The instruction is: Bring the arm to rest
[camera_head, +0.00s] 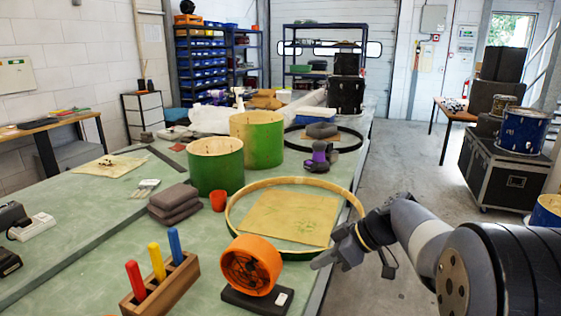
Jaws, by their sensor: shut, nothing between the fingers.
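My arm comes in from the lower right of the head view, reaching left toward the bench edge. My gripper (318,264) is shut and empty. It points left, just right of the orange drum-shaped device (251,266) and in front of the large wooden hoop (243,186). I cannot tell whether its tip touches anything; it appears to be above the bench edge.
The green bench (95,235) carries two green drum shells (216,169), folded dark cloths (174,204), a red cup (218,199) and a wooden block with coloured handles (162,286). Open floor (420,165) lies right of the bench. A black case (503,172) with drums stands farther right.

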